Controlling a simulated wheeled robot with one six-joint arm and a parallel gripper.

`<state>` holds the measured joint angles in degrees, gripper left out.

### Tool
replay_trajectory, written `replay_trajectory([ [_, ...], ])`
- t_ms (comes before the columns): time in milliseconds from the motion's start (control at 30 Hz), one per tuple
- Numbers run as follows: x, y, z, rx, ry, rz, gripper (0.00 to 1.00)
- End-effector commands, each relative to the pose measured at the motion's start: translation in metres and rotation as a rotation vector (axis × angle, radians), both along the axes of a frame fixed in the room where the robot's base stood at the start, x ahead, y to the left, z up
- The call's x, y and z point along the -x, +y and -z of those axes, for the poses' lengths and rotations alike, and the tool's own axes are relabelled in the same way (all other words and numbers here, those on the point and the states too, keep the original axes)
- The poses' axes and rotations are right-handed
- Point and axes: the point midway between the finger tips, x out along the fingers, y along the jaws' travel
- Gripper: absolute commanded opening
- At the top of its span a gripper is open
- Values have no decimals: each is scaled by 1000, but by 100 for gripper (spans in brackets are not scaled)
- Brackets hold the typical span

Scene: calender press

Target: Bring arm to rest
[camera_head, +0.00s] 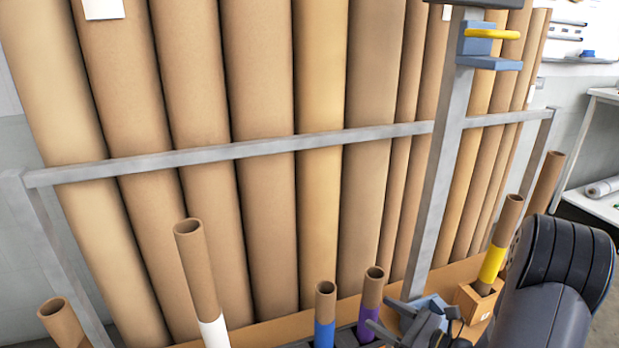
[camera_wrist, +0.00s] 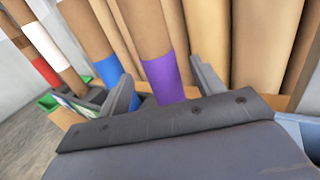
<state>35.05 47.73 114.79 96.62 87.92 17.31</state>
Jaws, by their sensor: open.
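My gripper (camera_head: 380,314) is low at the bottom right of the head view, open, with nothing gripped. In the wrist view its two fingers (camera_wrist: 160,80) stand apart, and the purple-banded tube (camera_wrist: 160,76) shows between them. In the head view this purple-banded tube (camera_head: 371,292) stands upright just left of the fingertips. The depth between tube and fingers is hard to judge. My dark arm (camera_head: 555,280) reaches in from the lower right.
A blue-banded tube (camera_head: 325,312), white-banded tube (camera_head: 197,275) and yellow-banded tube (camera_head: 497,245) stand close by. Tall cardboard rolls (camera_head: 265,150) lean behind a grey rail (camera_head: 230,151). A grey post (camera_head: 440,160) rises behind the gripper. A shelf (camera_head: 585,195) stands right.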

Motion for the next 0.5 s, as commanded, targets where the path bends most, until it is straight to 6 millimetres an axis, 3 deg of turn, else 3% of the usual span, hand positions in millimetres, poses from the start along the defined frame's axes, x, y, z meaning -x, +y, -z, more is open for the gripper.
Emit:
replay_trajectory([
  [300,-31,35,1,0,-1,-4,63],
  [500,-40,45,-5,-1,0,-1,63],
])
